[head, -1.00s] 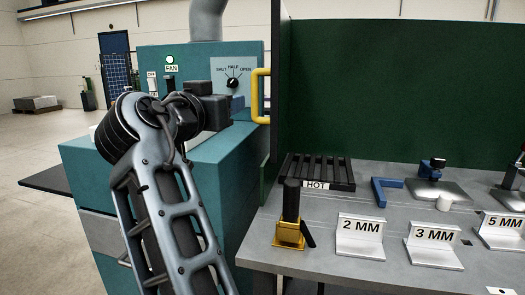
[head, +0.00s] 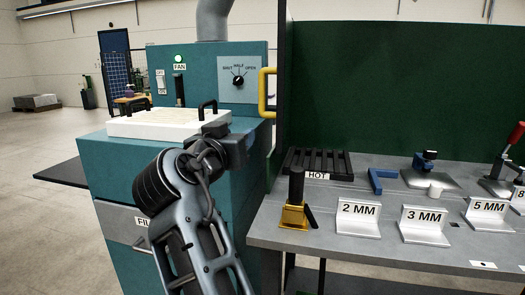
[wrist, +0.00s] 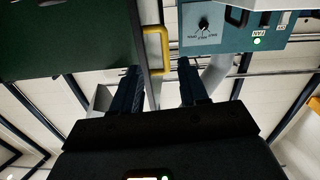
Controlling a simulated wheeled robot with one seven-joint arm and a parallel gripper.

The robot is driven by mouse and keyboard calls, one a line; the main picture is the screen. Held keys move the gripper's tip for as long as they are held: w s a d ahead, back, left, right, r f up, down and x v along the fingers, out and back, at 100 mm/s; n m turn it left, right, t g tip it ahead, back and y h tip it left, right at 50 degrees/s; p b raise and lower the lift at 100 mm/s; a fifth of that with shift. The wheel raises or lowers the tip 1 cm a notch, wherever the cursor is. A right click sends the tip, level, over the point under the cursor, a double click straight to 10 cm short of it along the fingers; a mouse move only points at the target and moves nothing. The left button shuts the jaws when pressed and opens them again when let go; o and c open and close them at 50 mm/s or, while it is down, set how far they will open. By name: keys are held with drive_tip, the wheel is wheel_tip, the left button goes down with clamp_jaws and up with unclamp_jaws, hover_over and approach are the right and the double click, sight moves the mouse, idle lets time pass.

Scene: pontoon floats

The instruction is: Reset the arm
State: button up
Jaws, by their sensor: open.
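My arm (head: 195,215) rises from the bottom of the head view, bent, in front of the teal cabinet. Its dark end block (head: 236,148) is beside the cabinet's right edge; the fingers cannot be made out there. In the wrist view, my gripper (wrist: 159,82) shows two dark fingers set well apart with nothing between them. That view is upside down, with the yellow handle and the fan panel beyond the fingertips.
The grey bench (head: 350,245) at right holds a black rack (head: 318,163), a brass-based tool (head: 295,212) and several thickness-marked holders. Open floor lies left.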

drive_tip(key=s+d+f+n+y, duration=0.2)
drive_tip(key=d+f, duration=0.3)
drive_tip(key=f, duration=0.6)
drive_tip(key=s+d+f+n+g+y+p, duration=0.1)
drive_tip(key=s+d+f+n+y, duration=0.1)
drive_tip(key=s+d+f, duration=0.55)
drive_tip(key=s+d+f+n+g+y+p, duration=0.15)
drive_tip(key=s+d+f, duration=0.25)
drive_tip(key=s+f, duration=0.6)
drive_tip(key=s+d+y+p, duration=0.1)
drive_tip(key=s+d, duration=0.3)
drive_tip(key=s, duration=0.6)
drive_tip(key=s+d+p, duration=0.1)
drive_tip(key=s+d, duration=0.2)
drive_tip(key=s, duration=0.6)
drive_tip(key=s+d+r+m, duration=0.1)
drive_tip(key=s+r, duration=0.4)
drive_tip(key=s, duration=0.2)
drive_tip(key=s+d+r+m+h+p, duration=0.1)
drive_tip(key=s+d+r+m, duration=0.1)
drive_tip(key=s+r, duration=0.3)
drive_tip(key=s, duration=0.3)
drive_tip(key=shift+s+d, duration=0.15)
drive_tip(key=shift+s, duration=0.05)
